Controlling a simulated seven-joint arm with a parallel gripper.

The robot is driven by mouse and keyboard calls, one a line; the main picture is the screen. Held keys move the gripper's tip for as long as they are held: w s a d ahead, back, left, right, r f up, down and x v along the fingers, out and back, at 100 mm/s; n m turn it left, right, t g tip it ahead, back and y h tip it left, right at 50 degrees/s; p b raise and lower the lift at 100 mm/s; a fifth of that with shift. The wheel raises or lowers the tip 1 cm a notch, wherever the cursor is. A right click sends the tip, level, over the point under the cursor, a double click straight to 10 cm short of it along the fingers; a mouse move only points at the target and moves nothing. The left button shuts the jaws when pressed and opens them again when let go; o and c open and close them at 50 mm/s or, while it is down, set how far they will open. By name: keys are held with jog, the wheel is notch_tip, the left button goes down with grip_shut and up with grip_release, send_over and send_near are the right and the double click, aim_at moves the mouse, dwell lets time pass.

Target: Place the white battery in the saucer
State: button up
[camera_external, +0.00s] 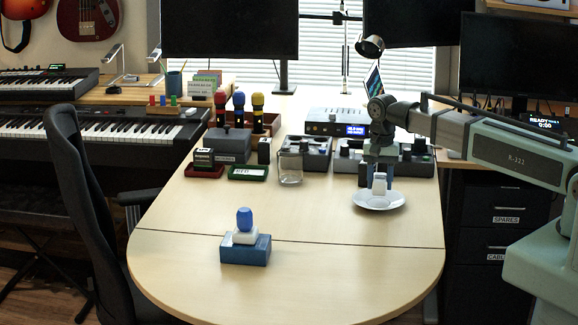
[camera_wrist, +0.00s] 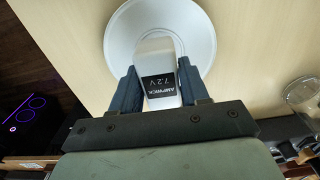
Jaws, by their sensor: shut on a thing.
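The white battery (camera_wrist: 156,60) has a black label reading "AMPWICK 7.2V". My gripper (camera_wrist: 158,88) is shut on it, with one dark blue finger on each side. In the external view the white battery (camera_external: 379,184) is over the white saucer (camera_external: 367,202), below my gripper (camera_external: 379,172). The saucer (camera_wrist: 205,35) lies beneath the battery in the wrist view, and the battery's far end overlaps its middle. I cannot tell whether the battery touches the saucer. The saucer is round, shallow and otherwise empty.
A blue block with a white piece and blue knob (camera_external: 245,240) stands at the front of the table. A clear glass (camera_external: 290,168) stands left of the saucer. Pedals and boxes (camera_external: 305,150) line the back. The table's front right (camera_external: 350,270) is clear.

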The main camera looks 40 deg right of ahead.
aim_at(379, 190)
jog(key=shift+f, duration=1.6)
jog(key=shift+f, duration=0.1)
jog(key=o, duration=1.2)
notch_tip(379, 190, up, 12)
jog(key=shift+r, duration=0.15)
